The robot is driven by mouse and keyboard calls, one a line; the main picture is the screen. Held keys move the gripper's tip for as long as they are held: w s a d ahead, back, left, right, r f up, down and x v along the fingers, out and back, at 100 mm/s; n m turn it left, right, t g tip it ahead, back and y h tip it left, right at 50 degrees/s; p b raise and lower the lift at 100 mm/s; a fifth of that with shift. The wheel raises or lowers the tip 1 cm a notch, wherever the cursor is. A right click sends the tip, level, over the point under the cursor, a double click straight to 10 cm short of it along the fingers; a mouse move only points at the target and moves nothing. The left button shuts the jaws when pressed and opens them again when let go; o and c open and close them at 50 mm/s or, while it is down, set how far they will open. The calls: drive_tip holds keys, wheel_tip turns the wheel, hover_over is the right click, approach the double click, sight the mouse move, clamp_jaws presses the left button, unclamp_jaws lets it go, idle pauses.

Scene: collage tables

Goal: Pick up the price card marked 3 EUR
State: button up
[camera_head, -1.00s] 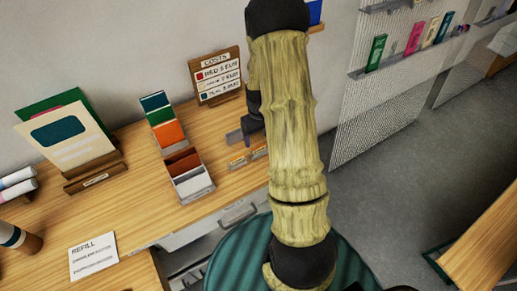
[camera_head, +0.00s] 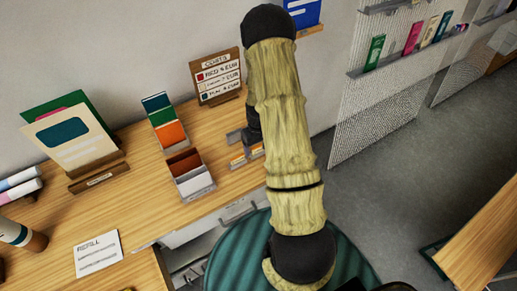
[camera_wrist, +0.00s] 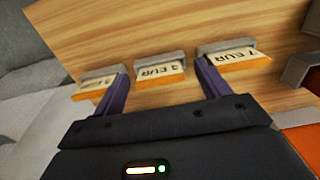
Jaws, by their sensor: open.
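Three small price cards with orange lower edges stand in grey holders on the wooden table in the wrist view. The middle card (camera_wrist: 160,73) appears to read 3 EUR, though its digit is blurred. The right card (camera_wrist: 233,56) reads 7 EUR, and the left card (camera_wrist: 98,85) is too blurred to read. My gripper (camera_wrist: 163,75) is open and empty, with one purple finger on either side of the middle card. In the head view, my gripper (camera_head: 238,137) is partly hidden by my arm, near small orange-edged cards (camera_head: 238,160).
A COSTS board (camera_head: 216,77) stands behind the cards. A stepped card rack (camera_head: 192,186) is to their left, and a wooden stand with large cards (camera_head: 98,177) is farther left. A REFILL sheet (camera_head: 98,252) lies at the front. A teal round seat (camera_head: 235,255) is below the table edge.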

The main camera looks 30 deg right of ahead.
drive_tip(key=shift+c, duration=0.2)
drive_tip(key=c, duration=1)
drive_tip(key=shift+r, duration=0.15)
wheel_tip(320, 180, up, 10)
drive_tip(key=b, duration=0.3)
